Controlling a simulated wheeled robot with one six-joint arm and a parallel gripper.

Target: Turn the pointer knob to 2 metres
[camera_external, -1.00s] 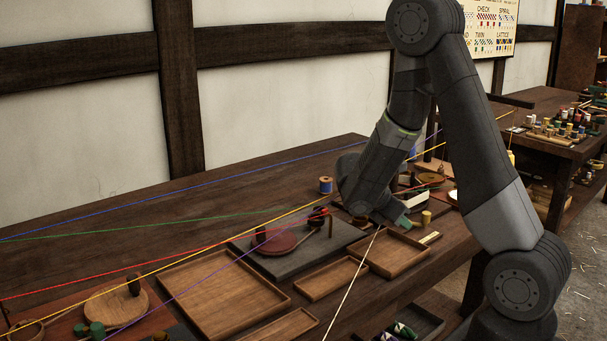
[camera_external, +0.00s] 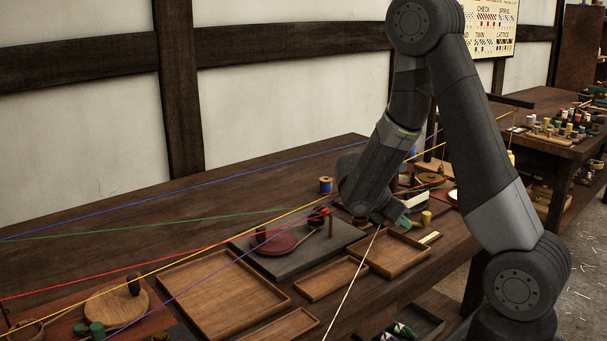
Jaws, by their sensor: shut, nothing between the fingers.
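A dark slab (camera_external: 345,236) on the bench carries a round reddish-brown disc (camera_external: 276,243) with a small dark upright knob (camera_external: 261,234) on it. I cannot tell whether this is the pointer knob; no scale or metre marks are readable. My gripper (camera_external: 388,216) is low over the bench to the right of the slab, apart from the disc. It is shut and looks empty, though its fingertips are small and partly hidden by my arm. A small green piece (camera_external: 404,224) shows beside it.
Coloured ropes stretch low across the bench, including a yellow rope (camera_external: 170,268). Wooden trays (camera_external: 160,287) lie in front of the slab. A blue spool (camera_external: 325,185) stands behind it. A wooden disc with a peg (camera_external: 117,306) is at lower left. The bench's back left is mostly clear.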

